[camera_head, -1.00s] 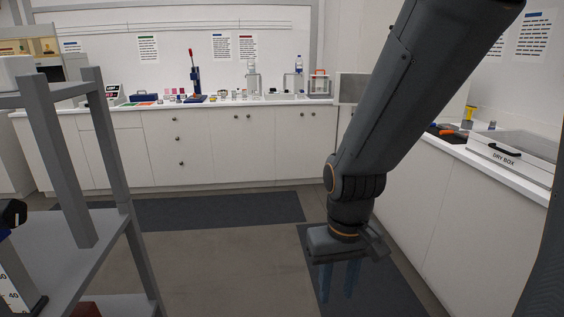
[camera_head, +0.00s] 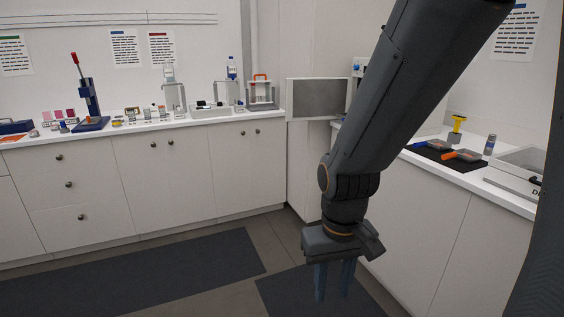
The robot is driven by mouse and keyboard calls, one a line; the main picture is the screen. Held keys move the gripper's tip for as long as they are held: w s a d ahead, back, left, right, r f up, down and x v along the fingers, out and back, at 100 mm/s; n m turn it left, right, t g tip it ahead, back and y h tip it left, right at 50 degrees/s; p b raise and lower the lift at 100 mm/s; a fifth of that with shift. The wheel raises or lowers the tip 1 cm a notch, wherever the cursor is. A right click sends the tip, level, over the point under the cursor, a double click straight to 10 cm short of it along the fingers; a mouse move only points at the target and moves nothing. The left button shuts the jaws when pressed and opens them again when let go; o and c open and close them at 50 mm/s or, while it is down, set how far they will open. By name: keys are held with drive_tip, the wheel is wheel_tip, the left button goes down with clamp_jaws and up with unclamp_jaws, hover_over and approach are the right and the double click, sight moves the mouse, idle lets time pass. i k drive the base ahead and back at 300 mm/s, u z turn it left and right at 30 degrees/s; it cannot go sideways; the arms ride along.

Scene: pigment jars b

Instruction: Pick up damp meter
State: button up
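I cannot make out for certain which object is the damp meter. Several small items (camera_head: 131,113) stand on the back counter, too small to identify. On the right counter, a yellow-topped item with a grey base (camera_head: 456,129) stands behind a dark mat (camera_head: 424,154). A blue-handled tool (camera_head: 428,145) and an orange-handled tool (camera_head: 463,155) lie on the mat. My gripper (camera_head: 334,282) hangs low in front of the cabinets, pointing down, its two blue fingers apart with nothing between them. It is far from both countertops. My arm hides part of the corner.
The white back counter (camera_head: 150,127) carries a red-handled press (camera_head: 88,100), bottle stands and a tray (camera_head: 210,111). A grey-panelled box (camera_head: 318,98) stands at the corner. A white dry box (camera_head: 520,172) is on the right counter. Dark floor mats (camera_head: 130,275) lie on open floor.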

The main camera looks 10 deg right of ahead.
sight(458, 121)
drive_tip(key=z, duration=0.45)
drive_tip(key=i, duration=1.65)
drive_tip(key=z, duration=0.5)
